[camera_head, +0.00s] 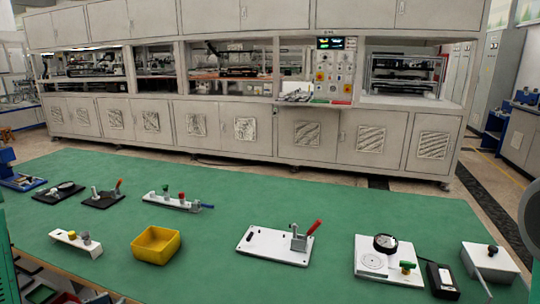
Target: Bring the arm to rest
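Neither of my grippers shows in the head view. A dark rounded shape (532,215) is cut off at the right edge; I cannot tell whether it is part of my arm. The green work surface (215,220) in front of me carries several small fixtures. A white plate with a red-handled toggle clamp (275,245) lies right of the middle. A yellow bin (156,246) stands left of it and looks empty.
A white base with a dial gauge (388,258), a black box (442,280) and a grey box with a lever (489,262) stand at the right. Small knobbed fixtures (172,201) sit at the left. A long white machine (240,140) stands behind. The table's middle back is clear.

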